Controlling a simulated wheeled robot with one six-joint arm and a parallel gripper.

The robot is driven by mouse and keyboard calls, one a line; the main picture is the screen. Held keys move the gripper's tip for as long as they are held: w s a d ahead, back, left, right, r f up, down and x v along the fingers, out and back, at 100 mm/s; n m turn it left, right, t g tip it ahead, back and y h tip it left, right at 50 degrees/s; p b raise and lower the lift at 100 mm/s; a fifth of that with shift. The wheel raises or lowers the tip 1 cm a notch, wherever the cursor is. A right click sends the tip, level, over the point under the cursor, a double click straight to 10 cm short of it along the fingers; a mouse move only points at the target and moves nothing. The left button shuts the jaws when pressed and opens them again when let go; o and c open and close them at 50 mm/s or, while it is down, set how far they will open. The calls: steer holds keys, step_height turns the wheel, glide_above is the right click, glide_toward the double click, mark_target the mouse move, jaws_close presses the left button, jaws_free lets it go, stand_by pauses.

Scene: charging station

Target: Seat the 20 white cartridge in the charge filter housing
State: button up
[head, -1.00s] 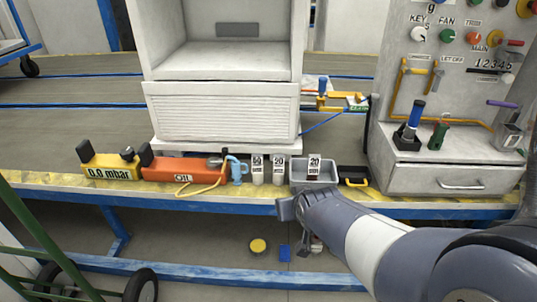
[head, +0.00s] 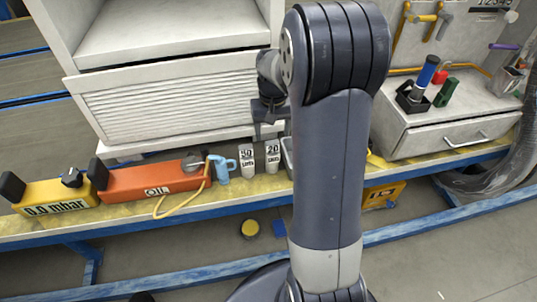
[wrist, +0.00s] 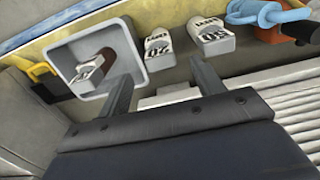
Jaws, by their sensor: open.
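The white cartridge marked 20 (head: 272,157) stands upright on the yellow bench edge, just right of a white cartridge marked 50 (head: 247,162). In the wrist view, the 20 white cartridge (wrist: 160,54) lies beyond my open fingers, between the 50 one (wrist: 213,38) and a grey bin (wrist: 141,68). My gripper (wrist: 161,72) is open and empty; in the head view it hangs above the cartridges (head: 268,118). I cannot identify the charge filter housing in these views.
The grey bin holds a dark brown cartridge with a white label (wrist: 92,66). A blue jug (head: 222,167) and orange OIL unit (head: 150,180) stand left of the cartridges. A white cabinet (head: 170,95) rises behind them. My arm hides much of the bench's right side.

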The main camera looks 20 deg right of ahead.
mark_target(272, 142)
steer(key=f, duration=0.2)
steer(key=f+b, duration=0.1)
steer(key=f, duration=0.2)
steer(key=f+b, duration=0.1)
steer(key=f, duration=0.1)
steer(key=shift+w+d+f, duration=0.1)
steer(key=shift+w+f, duration=0.15)
steer(key=shift+f, duration=0.05)
steer(key=shift+c, duration=0.2)
steer(key=c, duration=1.1)
